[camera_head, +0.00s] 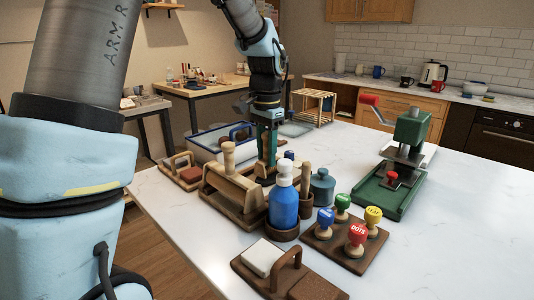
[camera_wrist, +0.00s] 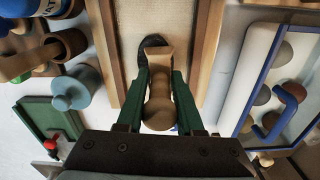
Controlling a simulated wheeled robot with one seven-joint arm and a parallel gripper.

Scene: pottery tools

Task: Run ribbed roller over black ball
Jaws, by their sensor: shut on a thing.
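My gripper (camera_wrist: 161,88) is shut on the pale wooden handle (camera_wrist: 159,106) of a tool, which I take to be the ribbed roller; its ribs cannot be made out. In the wrist view the tool's wooden end lies over a dark, black piece (camera_wrist: 144,60) on the cream middle of a wood-edged board (camera_wrist: 184,22). The black piece, likely the black ball, is partly covered, so its shape and any contact are unclear. In the head view my gripper (camera_head: 267,160) is low over the table behind the blue bottle, and its tips and the tool are largely hidden.
A blue-rimmed white tray (camera_wrist: 256,75) with several balls and a blue handle stands beside the board. A blue bottle (camera_head: 283,207), teal jar (camera_head: 322,187), stamp board (camera_head: 343,250) and green press (camera_head: 410,130) crowd the table. The right front is clear.

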